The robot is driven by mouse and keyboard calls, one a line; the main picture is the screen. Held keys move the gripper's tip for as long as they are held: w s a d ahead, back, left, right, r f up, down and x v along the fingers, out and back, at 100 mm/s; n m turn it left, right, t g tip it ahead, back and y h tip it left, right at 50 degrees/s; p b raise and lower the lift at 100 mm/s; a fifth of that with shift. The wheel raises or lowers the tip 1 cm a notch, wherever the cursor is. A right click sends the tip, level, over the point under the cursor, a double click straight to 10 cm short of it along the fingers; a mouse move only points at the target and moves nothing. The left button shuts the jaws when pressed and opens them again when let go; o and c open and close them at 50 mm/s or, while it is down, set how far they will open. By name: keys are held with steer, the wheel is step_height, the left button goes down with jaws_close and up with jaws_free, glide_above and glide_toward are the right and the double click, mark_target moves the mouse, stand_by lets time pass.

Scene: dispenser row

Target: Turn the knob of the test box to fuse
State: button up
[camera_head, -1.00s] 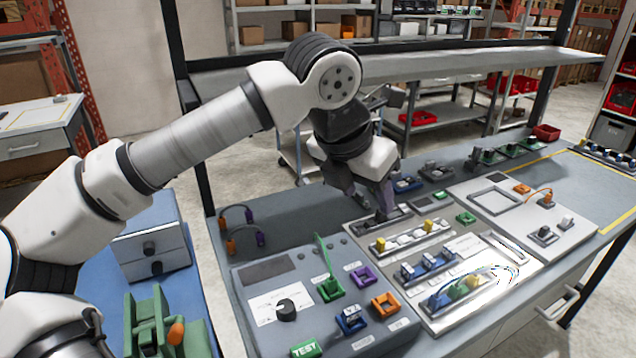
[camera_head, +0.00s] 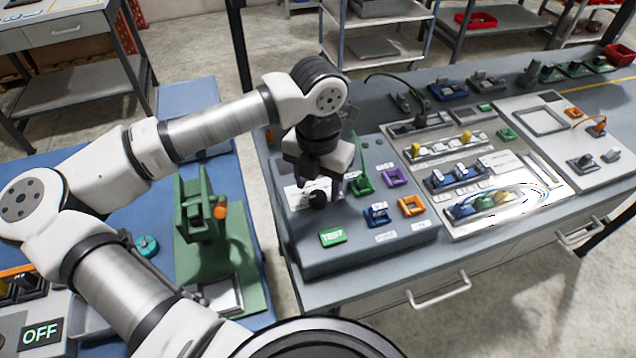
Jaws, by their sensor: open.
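The test box (camera_head: 352,243) is a grey sloped panel on the bench, with a green TEST label (camera_head: 332,237) at its front. Its black round knob (camera_head: 317,200) sits at the left part of the panel, next to a white printed label (camera_head: 297,195). My gripper (camera_head: 322,184) points down over the knob, open and empty. Its fingers are partly hidden and dark, and I cannot tell whether they touch the knob. The knob's pointer and the fuse mark are too small to read.
Green, purple, blue and orange sockets (camera_head: 411,207) stand right of the knob, with a green lead (camera_head: 361,176) rising close to my gripper. A green fixture (camera_head: 207,225) with an orange knob stands at the left. Trays of parts (camera_head: 460,180) lie to the right.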

mark_target(318, 199)
steer(key=shift+f, duration=1.15)
steer(key=c, duration=1)
steer(key=shift+o, duration=0.2)
